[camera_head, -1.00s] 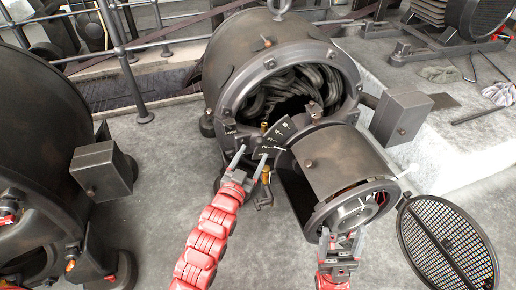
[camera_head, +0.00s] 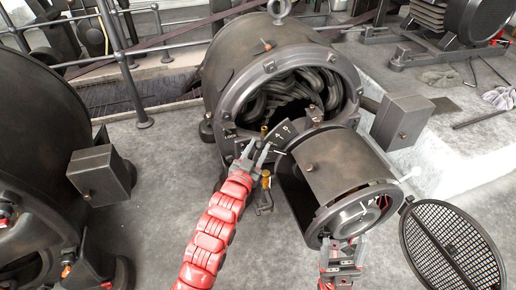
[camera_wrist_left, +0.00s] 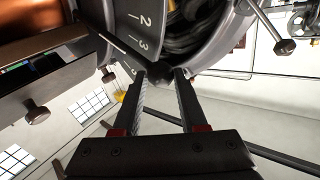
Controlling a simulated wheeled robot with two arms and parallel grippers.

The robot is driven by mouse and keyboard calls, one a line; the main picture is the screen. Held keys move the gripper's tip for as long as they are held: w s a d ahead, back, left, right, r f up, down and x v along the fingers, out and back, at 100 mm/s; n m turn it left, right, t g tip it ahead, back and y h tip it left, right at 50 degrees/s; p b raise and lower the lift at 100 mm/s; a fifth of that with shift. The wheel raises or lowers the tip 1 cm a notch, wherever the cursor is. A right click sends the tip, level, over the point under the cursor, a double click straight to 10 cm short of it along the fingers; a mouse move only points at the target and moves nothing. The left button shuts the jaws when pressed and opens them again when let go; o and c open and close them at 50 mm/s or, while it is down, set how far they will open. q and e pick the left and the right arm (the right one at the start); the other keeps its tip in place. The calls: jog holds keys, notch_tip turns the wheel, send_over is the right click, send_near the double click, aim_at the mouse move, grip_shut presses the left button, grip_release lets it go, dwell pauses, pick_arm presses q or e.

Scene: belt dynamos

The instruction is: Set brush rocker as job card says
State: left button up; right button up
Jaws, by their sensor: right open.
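The dynamo (camera_head: 250,60) has an open end with dark coils inside. A dark scale plate (camera_head: 287,130) with white numerals sits at the lower rim of this opening; its 2 and 3 show in the left wrist view (camera_wrist_left: 143,35). My left gripper (camera_head: 257,150) is close in front of the scale plate. The commutator drum (camera_head: 335,160) extends towards me. My right gripper (camera_head: 343,243) is open below the drum's near end. I cannot identify the rocker's handle or read the setting.
A round mesh cover (camera_head: 450,245) hangs open at the lower right. A grey box (camera_head: 402,120) juts out right of the dynamo. Another dark machine (camera_head: 40,150) with a box (camera_head: 100,172) stands at left. Clear floor (camera_head: 160,200) lies between the machines.

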pick_arm(q)
grip_shut()
dwell(0.9)
